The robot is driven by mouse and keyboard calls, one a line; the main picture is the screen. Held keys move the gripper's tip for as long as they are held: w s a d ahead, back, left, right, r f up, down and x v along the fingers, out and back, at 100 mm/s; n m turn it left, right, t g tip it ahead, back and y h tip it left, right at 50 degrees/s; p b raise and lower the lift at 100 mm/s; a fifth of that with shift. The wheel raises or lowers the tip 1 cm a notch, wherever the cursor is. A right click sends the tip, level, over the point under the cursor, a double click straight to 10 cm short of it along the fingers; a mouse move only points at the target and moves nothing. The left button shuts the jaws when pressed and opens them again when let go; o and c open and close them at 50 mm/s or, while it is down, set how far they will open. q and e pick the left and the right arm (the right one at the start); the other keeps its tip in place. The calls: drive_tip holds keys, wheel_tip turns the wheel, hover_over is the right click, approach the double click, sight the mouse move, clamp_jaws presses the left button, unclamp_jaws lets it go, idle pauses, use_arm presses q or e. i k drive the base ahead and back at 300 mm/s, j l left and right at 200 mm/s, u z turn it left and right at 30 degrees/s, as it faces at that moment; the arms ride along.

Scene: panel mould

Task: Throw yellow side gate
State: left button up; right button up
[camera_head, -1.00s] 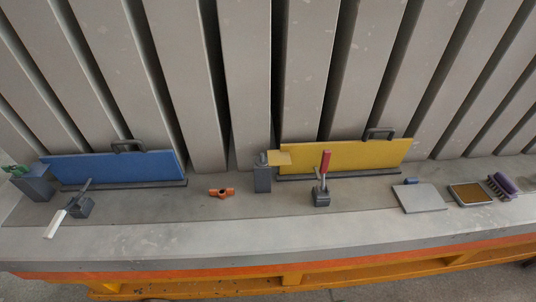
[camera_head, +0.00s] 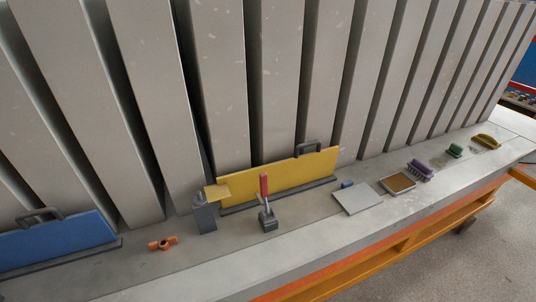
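The yellow side gate (camera_head: 285,177) is a flat upright panel standing along the bench in front of the grey vertical slabs. It has a dark handle (camera_head: 308,149) on its top edge and a dark strip along its foot. A small yellow plate (camera_head: 217,192) sits at its left end, by a grey post (camera_head: 204,216). A lever with a red grip (camera_head: 264,187) stands upright on a dark block (camera_head: 268,222) in front of the gate. Neither of my grippers shows in the view.
A blue gate (camera_head: 57,243) with a dark handle stands at the left. An orange pipe fitting (camera_head: 162,243) lies between the gates. To the right are a grey plate (camera_head: 357,198), a brown-filled tray (camera_head: 398,184), a purple brush (camera_head: 420,170), a green item (camera_head: 455,150) and a yellow item (camera_head: 487,142).

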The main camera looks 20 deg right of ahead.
sight(233, 189)
drive_tip(key=l+u, duration=0.25)
drive_tip(key=l, duration=0.5)
drive_tip(key=l+u, duration=0.25)
drive_tip(key=l, duration=0.5)
